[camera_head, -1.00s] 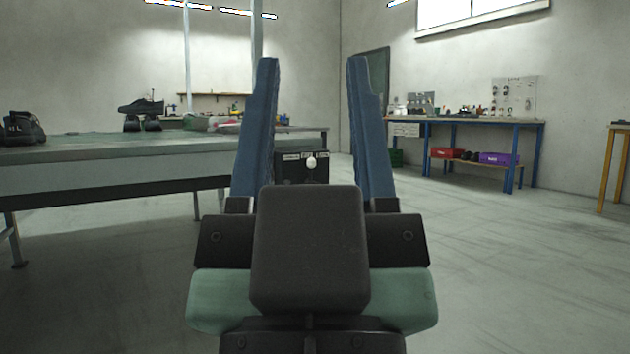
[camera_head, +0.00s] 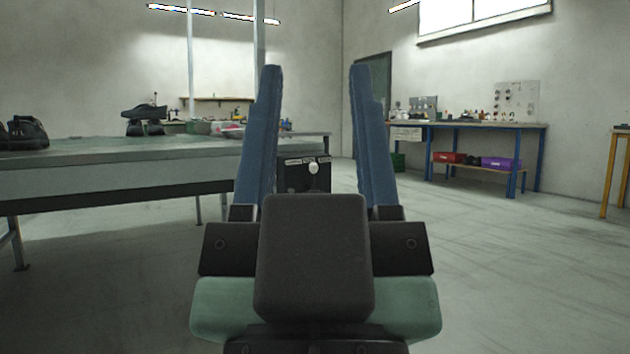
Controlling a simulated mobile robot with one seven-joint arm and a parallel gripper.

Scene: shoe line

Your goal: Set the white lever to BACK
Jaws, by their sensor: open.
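The white lever (camera_head: 314,168) shows as a small round white knob on the front of a dark box (camera_head: 293,180). The box stands at the right end of the long table. Small pale labels (camera_head: 308,160) run along its upper edge; they are too small to read. My gripper (camera_head: 315,72) is open, its two blue fingers pointing forward and up. In the picture the knob lies between the fingers, well beyond them, and nothing is held. The lower part of the box is hidden behind my gripper.
A long green-topped table (camera_head: 100,150) stands at left, with dark shoes (camera_head: 148,122) on it. A blue-legged workbench (camera_head: 470,126) with red and purple bins (camera_head: 500,163) stands at the back right. A yellow-legged table (camera_head: 615,165) is at the right edge. The floor at right is clear.

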